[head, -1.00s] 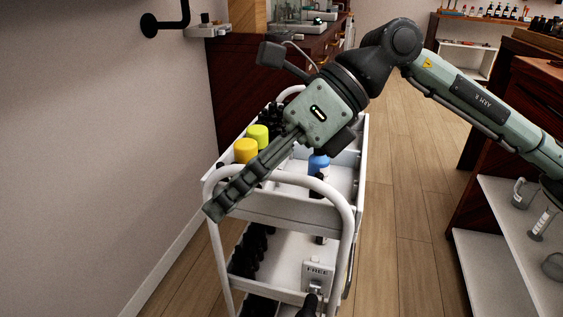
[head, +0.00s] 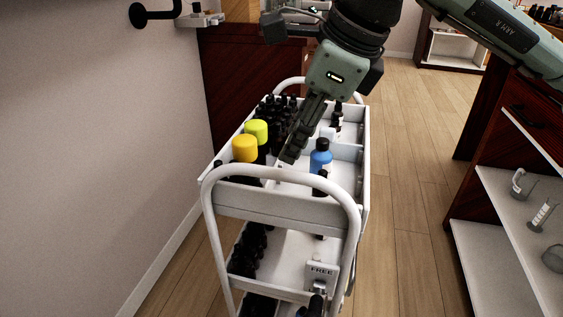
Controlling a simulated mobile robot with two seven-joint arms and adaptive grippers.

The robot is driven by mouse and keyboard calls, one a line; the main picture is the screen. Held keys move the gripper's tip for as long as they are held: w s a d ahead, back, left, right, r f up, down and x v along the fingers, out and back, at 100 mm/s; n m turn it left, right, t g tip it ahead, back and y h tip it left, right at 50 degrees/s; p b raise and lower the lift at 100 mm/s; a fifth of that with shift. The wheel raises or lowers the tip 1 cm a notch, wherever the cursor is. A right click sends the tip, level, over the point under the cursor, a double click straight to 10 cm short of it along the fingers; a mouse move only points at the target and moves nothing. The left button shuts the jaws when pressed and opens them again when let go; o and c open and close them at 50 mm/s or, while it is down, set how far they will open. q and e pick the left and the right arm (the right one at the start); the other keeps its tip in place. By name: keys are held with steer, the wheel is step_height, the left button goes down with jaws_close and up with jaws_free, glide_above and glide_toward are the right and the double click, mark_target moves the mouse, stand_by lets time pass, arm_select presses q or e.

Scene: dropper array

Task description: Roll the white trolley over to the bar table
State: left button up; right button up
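The white trolley (head: 283,207) stands in the middle of the head view, its curved white push handle (head: 280,170) towards me. Its top tray holds yellow-capped and lime-capped bottles, a blue bottle and several dark dropper bottles. My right gripper (head: 289,158) points down over the top tray, beyond the handle and apart from it. Its fingers are seen nearly edge-on, so their opening is hidden; I see nothing held. My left gripper is out of view. I cannot tell which dark wood furniture is the bar table.
A wall (head: 80,150) runs along the left. A dark wood cabinet (head: 245,85) stands behind the trolley. Dark wood furniture with white shelves (head: 500,195) holding glassware is on the right. Wooden floor (head: 410,190) lies clear between it and the trolley.

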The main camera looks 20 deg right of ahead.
mark_target(278, 170)
steer(key=shift+x, duration=3.85)
steer(key=shift+s, duration=0.15)
steer(key=shift+c, duration=0.6)
jaws_close()
